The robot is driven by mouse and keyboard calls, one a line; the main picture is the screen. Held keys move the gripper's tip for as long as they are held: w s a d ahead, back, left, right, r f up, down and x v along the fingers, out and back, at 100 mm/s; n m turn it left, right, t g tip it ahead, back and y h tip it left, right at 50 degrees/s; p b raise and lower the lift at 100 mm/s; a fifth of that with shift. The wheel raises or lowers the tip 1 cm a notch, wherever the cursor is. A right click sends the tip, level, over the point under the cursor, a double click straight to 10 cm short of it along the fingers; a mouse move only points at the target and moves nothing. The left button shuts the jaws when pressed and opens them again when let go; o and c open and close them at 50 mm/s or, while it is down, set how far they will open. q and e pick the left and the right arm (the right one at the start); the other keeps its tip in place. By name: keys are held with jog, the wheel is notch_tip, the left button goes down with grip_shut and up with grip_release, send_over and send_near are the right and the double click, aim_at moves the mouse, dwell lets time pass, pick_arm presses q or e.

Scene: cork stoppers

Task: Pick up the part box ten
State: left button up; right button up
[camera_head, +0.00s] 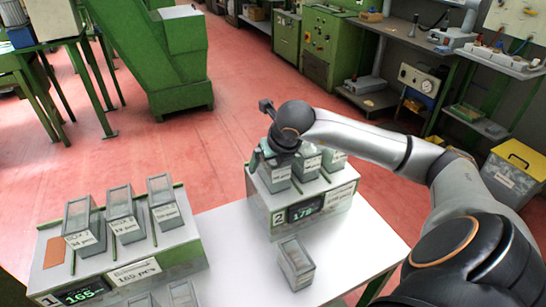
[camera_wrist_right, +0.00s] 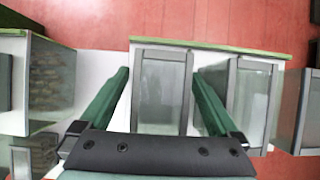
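Several grey part boxes with clear lids and white labels are in view, but I cannot read which one is box ten. My right gripper (camera_head: 268,152) is over the leftmost box (camera_head: 277,178) on the stand marked 2 (camera_head: 300,210). In the right wrist view, my right gripper (camera_wrist_right: 162,75) is open. Its two green fingers lie on either side of one grey box (camera_wrist_right: 162,95), with a narrow gap on each side. I cannot tell how low the fingers reach. My left gripper is not in view.
Two more boxes (camera_head: 306,166) stand close to the right on the same stand. A single box (camera_head: 296,263) sits on the white table (camera_head: 235,240). A second stand (camera_head: 120,273), its display reading 165, holds three boxes at the left. Further boxes show at the bottom edge.

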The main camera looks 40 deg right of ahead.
grip_shut()
jog(key=shift+r, duration=0.35)
jog(key=r, duration=0.3)
jog(key=shift+s+r, duration=0.15)
jog(key=shift+s, duration=0.1)
jog(key=v, duration=0.4)
jog(key=s+b+v, duration=0.1)
jog(key=v, duration=0.1)
jog(key=shift+s+a, duration=0.2)
jog(key=shift+a, duration=0.1)
jog(key=s+a+r+b, duration=0.2)
jog(key=s+r, duration=0.1)
jog(key=s, duration=0.5)
jog(key=shift+s+a+r, duration=0.3)
jog(key=shift+a+r, duration=0.05)
jog(key=shift+r, duration=0.05)
